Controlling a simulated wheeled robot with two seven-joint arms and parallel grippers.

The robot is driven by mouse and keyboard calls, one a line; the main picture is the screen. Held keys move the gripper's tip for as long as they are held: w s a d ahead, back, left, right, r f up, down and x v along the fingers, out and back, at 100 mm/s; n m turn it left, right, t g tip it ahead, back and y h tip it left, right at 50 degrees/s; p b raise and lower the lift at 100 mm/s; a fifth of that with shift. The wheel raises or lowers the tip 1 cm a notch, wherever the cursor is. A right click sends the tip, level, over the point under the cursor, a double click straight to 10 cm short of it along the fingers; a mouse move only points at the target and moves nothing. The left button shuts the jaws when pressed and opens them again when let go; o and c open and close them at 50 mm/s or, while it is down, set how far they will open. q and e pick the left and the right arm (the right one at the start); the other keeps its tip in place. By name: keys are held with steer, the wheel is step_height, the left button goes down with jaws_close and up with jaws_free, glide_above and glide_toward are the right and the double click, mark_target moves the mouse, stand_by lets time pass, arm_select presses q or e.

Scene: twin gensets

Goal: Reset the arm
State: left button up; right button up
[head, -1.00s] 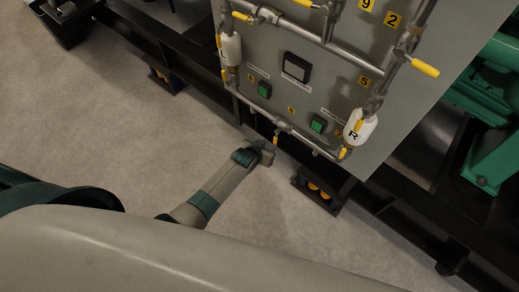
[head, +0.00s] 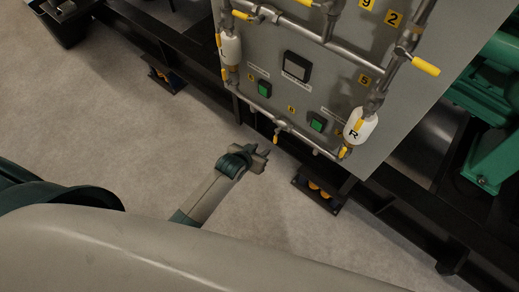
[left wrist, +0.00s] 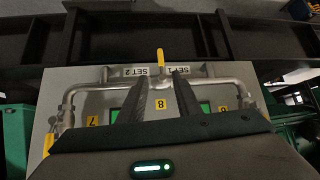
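My left gripper (head: 264,158) is in the middle of the head view, over the bare floor in front of the grey panel (head: 285,125). Its two fingers are apart with nothing between them, in the head view and in the left wrist view (left wrist: 160,78). It is clear of the panel's pipes and handles in the head view. The left wrist view looks past the fingers at the panel's lower pipe (left wrist: 100,85), a yellow handle (left wrist: 160,56) and upside-down "SET 1" and "SET 2" labels. My right gripper is in neither view.
The panel carries pipes with yellow handles, white tags L (head: 231,50) and R (head: 360,126), and green buttons (head: 317,125). A black frame rail (head: 195,85) runs along the floor below it. Green machinery (head: 490,120) stands at right. The floor (head: 110,120) at left is clear.

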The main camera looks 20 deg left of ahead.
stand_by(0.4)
arm_select(q)
steer(key=s+a+f+g+y+b, duration=0.1)
steer(key=s+a+f+g+b, duration=0.1)
steer(key=s+f, duration=0.85)
steer(key=s+a+f+g+b, duration=0.25)
steer(key=s+f, duration=0.45)
steer(key=f, duration=0.7)
steer(key=s+a+f+g+b, duration=0.1)
steer(key=s+f, duration=0.4)
steer(key=s, duration=0.5)
steer(key=s+a+f+g, duration=0.1)
steer(key=s+f, duration=0.4)
steer(key=s, duration=0.5)
steer(key=s+a+f+g+y+b, duration=0.1)
steer(key=s+a+f, duration=0.2)
steer(key=s, duration=0.7)
step_height(320, 180, down, 2)
steer(key=shift+a+b, duration=0.3)
steer(key=shift+a, duration=0.05)
steer(key=shift+g, duration=0.25)
